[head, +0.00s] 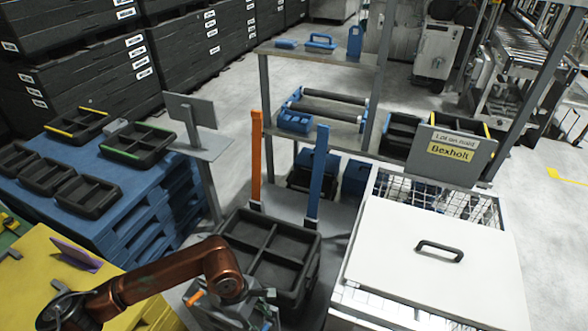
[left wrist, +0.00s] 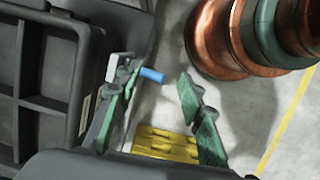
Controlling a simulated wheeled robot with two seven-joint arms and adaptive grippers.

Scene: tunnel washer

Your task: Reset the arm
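My left arm, copper coloured, comes in from the left in the head view and bends down at its wrist. My left gripper (head: 250,308) is beside the near side of a black divided crate (head: 262,222), partly cut off by the bottom edge. In the left wrist view my left gripper (left wrist: 155,105) has its green fingers well apart, with no object clearly held between them. A small blue piece (left wrist: 152,75) shows close to the left finger; I cannot tell whether it touches. My right gripper is not in view.
A white lidded box (head: 430,265) stands right of the crate. A blue pallet stack (head: 150,215) with black trays and a yellow surface (head: 35,290) lie left. Orange (head: 257,160) and blue (head: 318,170) uprights and a shelf (head: 320,53) stand behind. Floor is clear at far right.

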